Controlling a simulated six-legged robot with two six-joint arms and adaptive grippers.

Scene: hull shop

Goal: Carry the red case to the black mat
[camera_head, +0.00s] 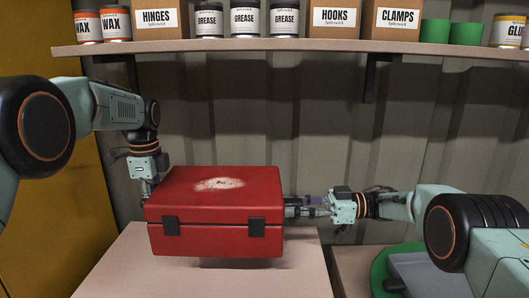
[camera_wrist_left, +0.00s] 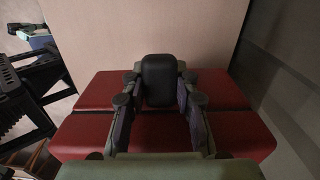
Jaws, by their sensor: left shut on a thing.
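The red case (camera_head: 215,212) is closed, with two dark latches on its front and a pale worn patch on its lid. It is level, and a shadow below suggests it is slightly above the pale tabletop. My left gripper (camera_head: 148,190) is at its left end. In the left wrist view my left gripper's fingers (camera_wrist_left: 160,97) stand either side of a black rounded part (camera_wrist_left: 158,78) against the red case (camera_wrist_left: 230,130). My right gripper (camera_head: 299,210) is at the case's right end; its fingertips are too small to read. I see no black mat.
The pale table (camera_head: 130,262) lies under the case. At the lower right are a green round thing (camera_head: 380,270) and a grey tray (camera_head: 425,268) on another surface. A shelf (camera_head: 290,47) with cans and boxes runs above. A corrugated wall stands behind.

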